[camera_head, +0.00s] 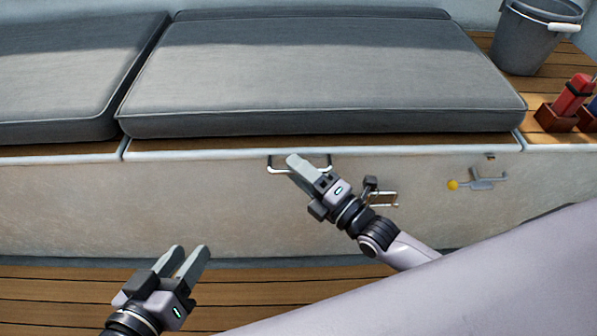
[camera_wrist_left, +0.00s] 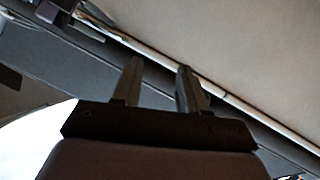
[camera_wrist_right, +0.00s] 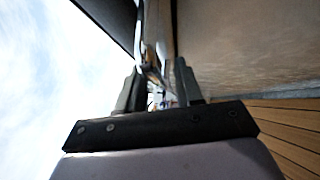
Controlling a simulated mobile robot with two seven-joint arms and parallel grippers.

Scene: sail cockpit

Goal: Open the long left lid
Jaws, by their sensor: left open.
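The long lid (camera_head: 420,147) lies shut on the white bench, with a grey cushion (camera_head: 310,75) on top. A metal U-shaped handle (camera_head: 326,164) hangs at its front edge. My right gripper (camera_head: 294,168) is at this handle, covering its middle. In the right wrist view its fingers (camera_wrist_right: 158,85) are apart, with a narrow strip of metal showing between them; I cannot tell whether they touch the handle. My left gripper (camera_head: 191,258) is open and empty, low in front of the bench. It also shows open in the left wrist view (camera_wrist_left: 158,85).
Another cushion (camera_head: 70,75) lies to the left. A latch with a yellow knob (camera_head: 453,185) and a small metal bracket (camera_head: 383,199) are on the bench front (camera_head: 90,205). A bucket (camera_head: 528,38) and a red item in a wooden holder (camera_head: 573,95) stand at right.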

